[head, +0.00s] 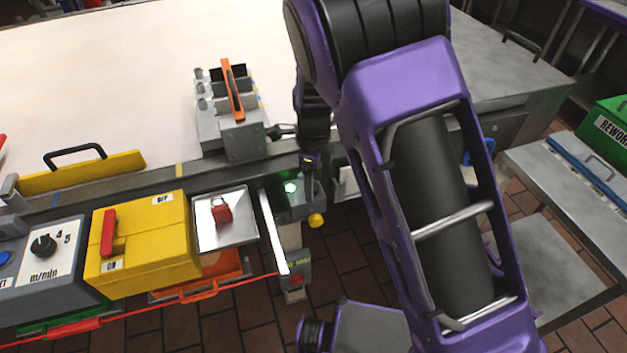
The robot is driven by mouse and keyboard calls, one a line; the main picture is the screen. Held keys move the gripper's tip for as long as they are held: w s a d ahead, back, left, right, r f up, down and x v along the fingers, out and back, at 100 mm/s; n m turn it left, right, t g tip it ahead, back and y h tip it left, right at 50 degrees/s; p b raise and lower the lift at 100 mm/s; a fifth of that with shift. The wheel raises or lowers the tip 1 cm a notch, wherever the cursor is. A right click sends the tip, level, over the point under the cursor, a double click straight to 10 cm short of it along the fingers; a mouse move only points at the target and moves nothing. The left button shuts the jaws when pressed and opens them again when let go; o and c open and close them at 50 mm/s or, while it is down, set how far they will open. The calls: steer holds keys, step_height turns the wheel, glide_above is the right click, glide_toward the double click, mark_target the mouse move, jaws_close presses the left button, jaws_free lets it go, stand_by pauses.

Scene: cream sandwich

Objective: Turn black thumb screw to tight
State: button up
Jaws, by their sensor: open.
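My gripper (309,164) is small and dark at the end of my purple arm, pointing down near the front edge of the table. It is open, and I see nothing between its fingers. A grey metal fixture (245,143) with several slots and an orange-edged bar (232,90) stands just left of my arm. A small dark piece (279,131) sticks out of the fixture's right side towards my wrist. I cannot tell whether it is the black thumb screw. My arm hides the area right behind it.
Below my gripper are a green-lit grey box (291,188) and a yellow knob (316,220). A yellow switch box (143,243), a tray with a red padlock (221,211) and a dial panel (42,245) stand left. The pale tabletop (120,85) is mostly clear. A green bin (608,135) is right.

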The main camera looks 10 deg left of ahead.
step_height(320, 180, up, 17)
steer(key=shift+r, duration=0.2)
stand_by(0.4)
stand_by(0.3)
